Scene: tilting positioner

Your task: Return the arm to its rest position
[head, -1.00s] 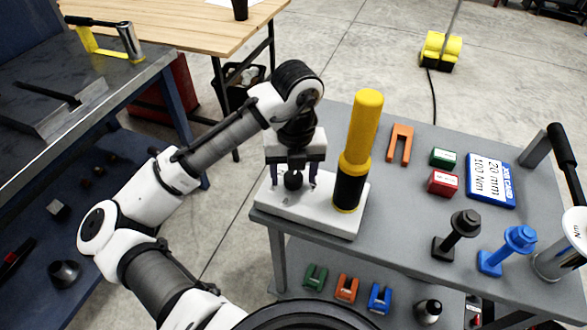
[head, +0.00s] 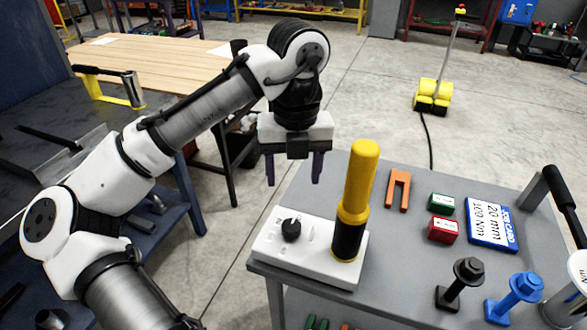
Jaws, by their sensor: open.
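My gripper (head: 294,170) hangs from my arm in the head view, fingers pointing down and apart, with nothing between them. It is above and behind the white control box (head: 305,255), clear of it. The box has a black rotary knob (head: 291,229) on its left part. A yellow cylinder with a black lower section (head: 355,200) stands upright at the box's right end. My gripper is to the left of the cylinder and apart from it.
The grey cart top (head: 400,250) holds an orange fork piece (head: 398,190), a green block (head: 441,203), a red block (head: 443,229), a blue job card (head: 492,224), a black bolt-like part (head: 460,283) and a blue one (head: 514,296). A wooden table (head: 165,65) stands behind my arm.

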